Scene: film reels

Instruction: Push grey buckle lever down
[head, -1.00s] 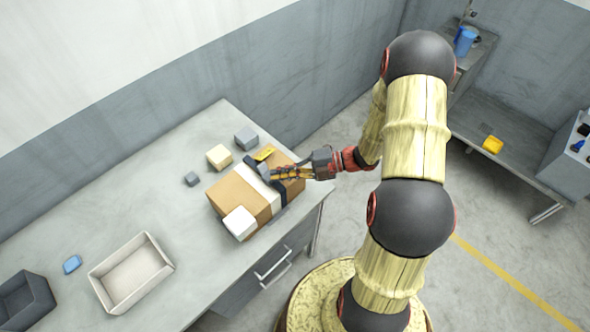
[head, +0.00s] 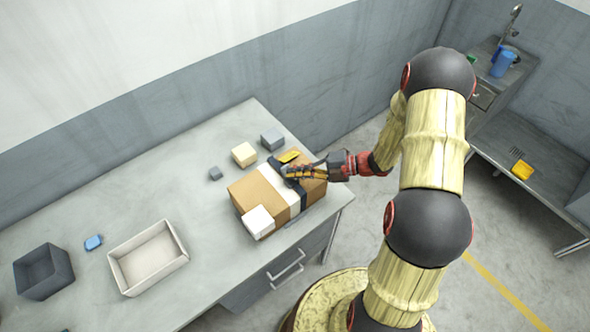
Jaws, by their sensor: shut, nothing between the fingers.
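A brown cardboard box (head: 252,199) lies at the right end of the grey table, with a white band (head: 279,191) and a dark strap (head: 303,199) around it. The grey buckle lever (head: 286,169) shows as a small grey patch on top of the box at the strap. My gripper (head: 287,174) reaches in from the right, shut and empty, with its fingertips over the buckle. The fingers cover part of the lever, so its exact angle and whether they touch it are hard to tell.
A beige tray (head: 150,258), a blue block (head: 93,242) and a dark bin (head: 43,272) are left; the table between is clear.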

